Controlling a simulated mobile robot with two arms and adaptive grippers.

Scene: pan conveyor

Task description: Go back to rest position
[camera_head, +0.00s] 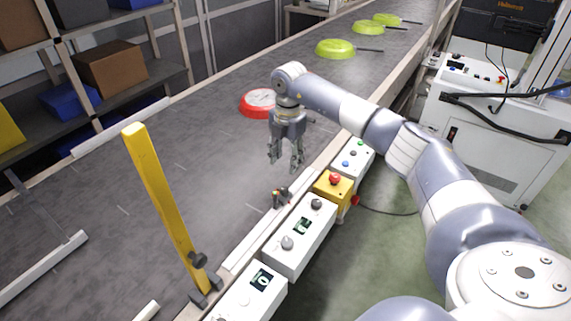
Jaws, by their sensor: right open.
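My right gripper (286,158) is open and empty, pointing down above the conveyor near its right edge. My right arm reaches in from the lower right of the head view. A red pan (257,103) lies on the conveyor behind and left of the gripper, apart from its fingers; the gripper and wrist hide part of it. Several green pans, such as the nearest one (334,48), lie farther up the belt with their handles to the right. My left gripper does not show.
The conveyor (120,205) runs from lower left to the back. A yellow post (160,195) stands at its near side. Control boxes (300,236) and a red emergency button (335,178) line the right edge. Shelves with boxes (111,67) stand left, a white cabinet (484,165) right.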

